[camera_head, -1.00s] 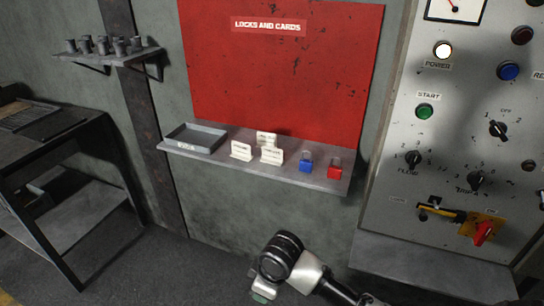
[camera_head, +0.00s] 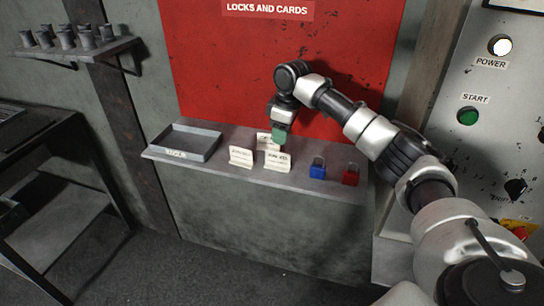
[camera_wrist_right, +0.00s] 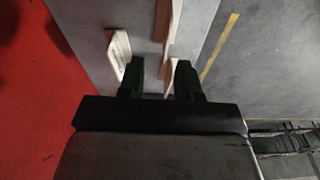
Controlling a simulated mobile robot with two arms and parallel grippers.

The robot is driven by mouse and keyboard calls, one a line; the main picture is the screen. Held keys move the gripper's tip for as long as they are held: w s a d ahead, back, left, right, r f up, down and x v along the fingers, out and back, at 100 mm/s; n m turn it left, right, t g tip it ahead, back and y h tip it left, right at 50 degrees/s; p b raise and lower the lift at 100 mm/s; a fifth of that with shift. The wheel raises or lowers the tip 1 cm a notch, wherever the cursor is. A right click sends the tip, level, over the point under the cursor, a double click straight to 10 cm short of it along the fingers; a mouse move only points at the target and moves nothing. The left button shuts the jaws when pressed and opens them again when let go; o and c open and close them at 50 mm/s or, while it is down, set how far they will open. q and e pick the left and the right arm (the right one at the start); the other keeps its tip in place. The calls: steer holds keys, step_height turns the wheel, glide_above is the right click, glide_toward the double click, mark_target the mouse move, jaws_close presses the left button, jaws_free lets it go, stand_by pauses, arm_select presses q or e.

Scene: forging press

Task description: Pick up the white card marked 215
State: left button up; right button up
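Three small white cards stand on the grey shelf: a left one (camera_head: 240,156), a right one (camera_head: 278,161) and a rear one (camera_head: 263,138). Their print is too small to read, so I cannot tell which is marked 215. My right gripper (camera_head: 278,143) points down just above the rear and right cards and partly hides the rear one. In the right wrist view, my gripper (camera_wrist_right: 160,77) is open, its dark fingers apart. A card edge (camera_wrist_right: 169,70) shows between them, and another card (camera_wrist_right: 119,52) is beside the left finger. My left gripper is not in view.
The shelf (camera_head: 215,170) also bears a grey tray (camera_head: 185,143) at left, and a blue padlock (camera_head: 317,169) and red padlock (camera_head: 351,174) at right. The red panel (camera_head: 220,75) rises behind. A control panel (camera_head: 470,90) stands at right.

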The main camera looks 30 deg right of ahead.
mark_target(277, 166)
steer(key=f, duration=0.3)
steer(key=shift+s+a, duration=0.25)
steer(key=f, duration=0.1)
steer(key=f+p, duration=0.1)
steer(key=f, duration=0.3)
steer(key=shift+w+a+p, duration=0.25)
steer(key=shift+a+p, duration=0.15)
steer(key=shift+f, duration=0.25)
steer(key=shift+w+f, duration=0.1)
steer(key=shift+c, duration=0.6)
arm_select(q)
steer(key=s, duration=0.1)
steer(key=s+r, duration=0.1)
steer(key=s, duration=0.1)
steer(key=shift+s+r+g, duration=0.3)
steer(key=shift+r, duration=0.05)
arm_select(e)
jaws_close()
